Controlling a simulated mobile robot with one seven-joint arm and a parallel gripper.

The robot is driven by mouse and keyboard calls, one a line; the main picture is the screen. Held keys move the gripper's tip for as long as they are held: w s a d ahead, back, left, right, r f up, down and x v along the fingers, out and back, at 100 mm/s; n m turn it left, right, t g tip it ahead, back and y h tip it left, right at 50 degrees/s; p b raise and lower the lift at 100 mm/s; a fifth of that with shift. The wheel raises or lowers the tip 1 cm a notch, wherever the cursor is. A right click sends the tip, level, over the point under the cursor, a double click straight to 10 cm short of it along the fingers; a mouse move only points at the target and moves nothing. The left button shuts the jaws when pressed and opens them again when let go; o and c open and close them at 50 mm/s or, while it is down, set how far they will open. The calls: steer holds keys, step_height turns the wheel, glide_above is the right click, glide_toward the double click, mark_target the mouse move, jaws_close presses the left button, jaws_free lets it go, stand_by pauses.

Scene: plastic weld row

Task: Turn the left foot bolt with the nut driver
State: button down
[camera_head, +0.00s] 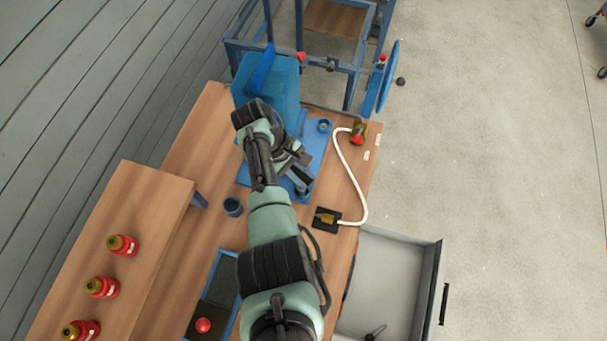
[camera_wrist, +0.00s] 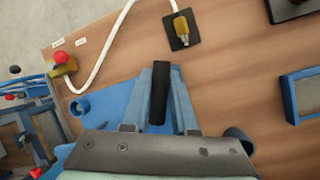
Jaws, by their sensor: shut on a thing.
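My gripper (camera_head: 300,180) is low over the blue machine's base plate (camera_head: 316,143). In the wrist view, my gripper (camera_wrist: 160,98) is shut on a black bar-shaped piece (camera_wrist: 159,92), which looks like the nut driver's handle. The driver's working end is hidden. A round blue fitting (camera_head: 323,125) stands on the plate, apart from my gripper; it also shows in the wrist view (camera_wrist: 80,107). I cannot tell whether it is at a foot bolt. The left foot bolt itself cannot be made out. The blue machine body (camera_head: 272,80) stands behind my wrist.
A white hose (camera_head: 352,180) runs from a black pad with a brass fitting (camera_head: 326,219) to a red-knobbed valve (camera_head: 358,137). A dark blue cup (camera_head: 233,206) stands on the wooden table. A drawer (camera_head: 385,270) is open at the right.

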steer(key=shift+r+p, duration=1.1)
steer(key=shift+r, duration=0.2)
